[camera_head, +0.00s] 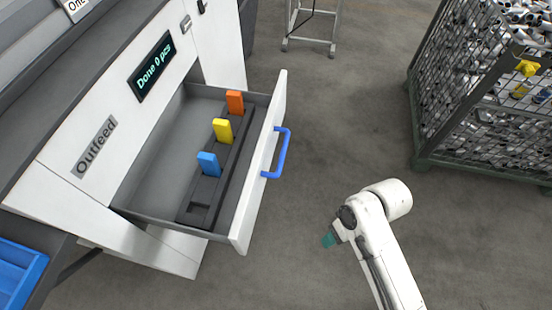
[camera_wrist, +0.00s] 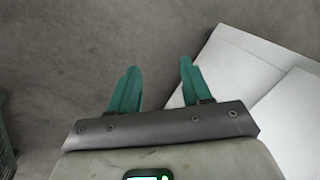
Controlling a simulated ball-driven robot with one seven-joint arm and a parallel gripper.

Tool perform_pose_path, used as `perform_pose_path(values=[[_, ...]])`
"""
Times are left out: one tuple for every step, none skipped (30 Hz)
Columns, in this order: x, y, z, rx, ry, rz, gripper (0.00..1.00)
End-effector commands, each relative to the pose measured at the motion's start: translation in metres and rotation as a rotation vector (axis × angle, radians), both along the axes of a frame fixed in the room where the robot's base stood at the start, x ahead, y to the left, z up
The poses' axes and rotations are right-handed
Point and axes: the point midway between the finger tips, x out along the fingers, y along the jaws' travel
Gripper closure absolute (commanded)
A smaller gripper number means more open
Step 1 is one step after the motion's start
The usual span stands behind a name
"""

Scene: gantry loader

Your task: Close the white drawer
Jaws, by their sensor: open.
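The white drawer (camera_head: 262,175) is pulled out of the white machine in the head view, with a blue handle (camera_head: 281,155) on its front. Inside it a dark rack holds an orange block (camera_head: 235,102), a yellow block (camera_head: 222,130) and a blue block (camera_head: 208,164). My gripper (camera_head: 328,240) is to the right of and below the handle, apart from it, over the floor. In the wrist view my gripper (camera_wrist: 158,85) shows two green fingers spread apart with nothing between them. White panels lie at the right of that view; I cannot tell which part they are.
The machine carries an "Outfeed" label (camera_head: 94,146) and a display (camera_head: 153,67) reading "Done 0 pcs". A wire-mesh crate (camera_head: 480,160) of metal parts stands at the right. A blue bin (camera_head: 20,270) is at the lower left. Grey floor between drawer and crate is clear.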

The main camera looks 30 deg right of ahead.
Motion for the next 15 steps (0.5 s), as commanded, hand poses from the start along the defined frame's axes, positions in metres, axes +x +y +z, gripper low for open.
perform_pose_path(values=[[0.011,0.001,-0.007,0.096,-0.005,-0.045,0.57],[0.016,0.004,-0.012,0.158,-0.01,-0.066,0.6],[0.024,0.006,-0.016,0.239,-0.022,-0.097,0.64],[0.031,0.008,-0.018,0.3,-0.035,-0.12,0.66],[0.038,0.009,-0.019,0.362,-0.049,-0.145,0.69],[0.047,0.009,-0.02,0.445,-0.071,-0.179,0.73],[0.055,0.008,-0.019,0.505,-0.092,-0.205,0.76],[0.062,0.007,-0.017,0.566,-0.114,-0.232,0.79],[0.073,0.003,-0.013,0.644,-0.149,-0.269,0.83],[0.08,-0.001,-0.008,0.703,-0.18,-0.297,0.86],[0.088,-0.006,-0.004,0.761,-0.21,-0.323,0.89],[0.097,-0.013,0.003,0.835,-0.254,-0.359,0.92],[0.104,-0.019,0.009,0.885,-0.287,-0.383,0.95],[0.11,-0.026,0.015,0.932,-0.319,-0.407,0.98],[0.117,-0.035,0.023,0.99,-0.363,-0.436,1.0]])
